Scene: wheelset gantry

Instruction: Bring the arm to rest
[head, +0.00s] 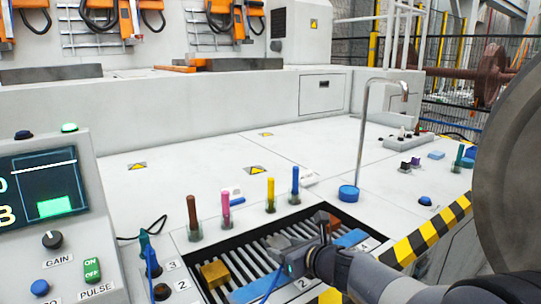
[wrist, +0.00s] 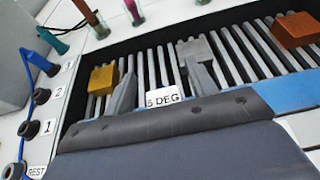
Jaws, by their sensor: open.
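My gripper (head: 298,238) is low over the slatted black tray in the head view, with my arm coming in from the lower right. In the wrist view my gripper (wrist: 160,78) shows two grey fingers spread apart above the slats. No object is seen held between them. A white "5 DEG" label (wrist: 162,98) shows at the finger gap; I cannot tell what carries it. A yellow block (wrist: 103,78) lies beside the left finger, and it also shows in the head view (head: 214,273). A rust-brown block (wrist: 298,30) is farther right.
Coloured sticks in clear cups, including a yellow one (head: 270,194), stand behind the tray. A control panel (head: 45,200) stands left. Numbered sockets (wrist: 42,96) line the tray's left. A large grey disc (head: 510,160) is close on the right.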

